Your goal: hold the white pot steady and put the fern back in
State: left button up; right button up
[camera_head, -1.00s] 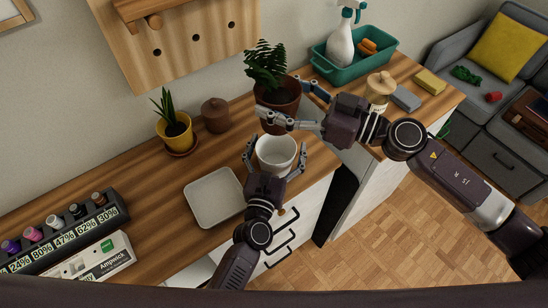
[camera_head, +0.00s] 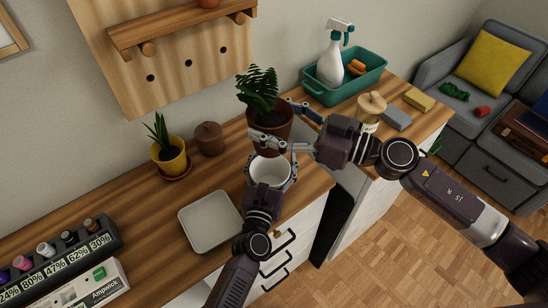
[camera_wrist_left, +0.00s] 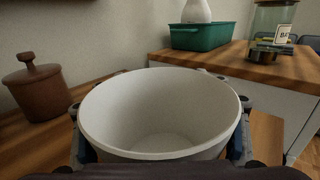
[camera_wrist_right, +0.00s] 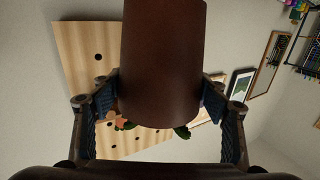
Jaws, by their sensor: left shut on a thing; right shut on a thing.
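The fern (camera_head: 258,90) stands upright in a brown pot (camera_head: 273,117). My right gripper (camera_head: 272,122) is shut on the sides of that brown pot, which also fills the middle of the right wrist view (camera_wrist_right: 163,60). The white pot (camera_head: 270,168) stands upright near the counter's front edge. My left gripper (camera_head: 270,178) is shut around it, a finger on each side. The left wrist view shows the white pot (camera_wrist_left: 160,110) empty inside, with no brown pot in it. In the head view the brown pot appears just behind and above the white pot's rim.
A pale tray (camera_head: 210,222) lies left of the white pot. A yellow potted plant (camera_head: 170,158) and a brown lidded jar (camera_head: 209,139) stand behind. A teal bin (camera_head: 365,82) with a spray bottle (camera_head: 331,65), a clear jar (camera_head: 369,110) and sponges are to the right.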

pick_arm(q)
jog(key=shift+c, duration=1.4)
pick_arm(e)
jog(key=shift+r, duration=0.1)
jog(key=f, duration=0.1)
jog(key=f+n+g, duration=0.1)
jog(key=f+g, duration=0.1)
jog(key=shift+w+a+f+n+y, duration=0.15)
jog(key=shift+w+n+y, duration=0.1)
jog(key=shift+n+y, duration=0.05)
jog(key=shift+f+n+g, duration=0.4)
jog(key=shift+f+g, duration=0.05)
jog(key=shift+g, duration=0.25)
send_over(270, 164)
jog(key=s, duration=0.5)
jog(key=shift+y, duration=0.4)
jog(key=f, duration=1)
jog(key=shift+w, duration=0.25)
jog(key=shift+f, duration=0.25)
jog(key=shift+f, duration=0.35)
jog(key=o, duration=1.7)
jog(key=shift+f, duration=0.1)
